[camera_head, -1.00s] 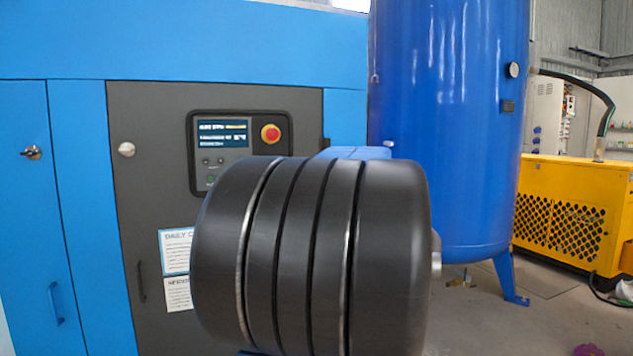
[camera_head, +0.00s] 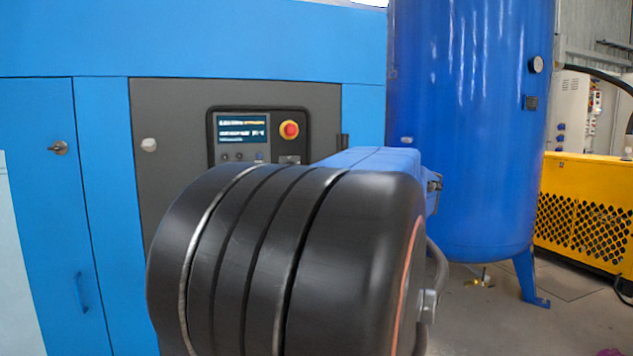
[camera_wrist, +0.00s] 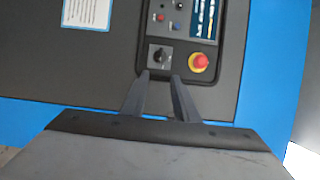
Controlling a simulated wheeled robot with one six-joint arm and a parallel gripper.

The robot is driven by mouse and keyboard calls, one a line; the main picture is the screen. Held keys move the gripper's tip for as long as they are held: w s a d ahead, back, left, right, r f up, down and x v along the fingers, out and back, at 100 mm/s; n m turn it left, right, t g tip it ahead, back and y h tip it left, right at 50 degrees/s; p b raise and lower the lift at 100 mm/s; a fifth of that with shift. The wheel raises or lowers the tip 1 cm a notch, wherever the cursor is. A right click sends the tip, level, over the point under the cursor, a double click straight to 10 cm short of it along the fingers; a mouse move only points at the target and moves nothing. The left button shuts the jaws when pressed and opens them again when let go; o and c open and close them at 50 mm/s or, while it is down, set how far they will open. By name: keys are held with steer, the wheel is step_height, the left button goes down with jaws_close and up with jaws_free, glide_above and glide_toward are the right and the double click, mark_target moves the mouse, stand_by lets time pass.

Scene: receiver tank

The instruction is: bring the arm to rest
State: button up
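My gripper (camera_wrist: 161,76) shows in the wrist view with its two dark fingers apart and nothing between them. Its tips point at the control panel (camera_wrist: 222,95) of the compressor cabinet, just below a black rotary switch (camera_wrist: 160,53) and left of a red stop button (camera_wrist: 198,62). I cannot tell how far the tips are from the panel. In the head view my arm's large black joint fills the lower middle, with a blue link behind it. The gripper is hidden there. The stop button (camera_head: 289,130) and lit display (camera_head: 242,129) show above the arm.
The blue cabinet (camera_head: 200,40) stands close in front, with a grey door. The blue receiver tank (camera_head: 470,130) stands to its right on legs. A yellow machine (camera_head: 585,205) is at the far right. Some bare floor (camera_head: 500,325) shows at lower right.

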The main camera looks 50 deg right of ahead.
steer(key=w+a+f+n+g+y, duration=0.1)
steer(key=a+f+n+g+y, duration=0.15)
steer(key=a+f, duration=0.5)
steer(key=w+a+f+n+g+y, duration=0.2)
steer(key=a+f+n, duration=0.15)
steer(key=a, duration=0.75)
steer(key=w+a+f+n+g+y, duration=0.1)
steer(key=a+f+n+g+y, duration=0.15)
steer(key=a+f, duration=0.5)
steer(key=s+a+f+n+g+h, duration=0.4)
steer(key=s+a+f+n+g, duration=0.2)
steer(key=s+a+f+n, duration=0.5)
steer(key=s+a+f, duration=0.2)
steer(key=s+f, duration=0.3)
steer(key=f, duration=0.1)
steer(key=shift+a, duration=0.3)
steer(key=shift+n, duration=0.25)
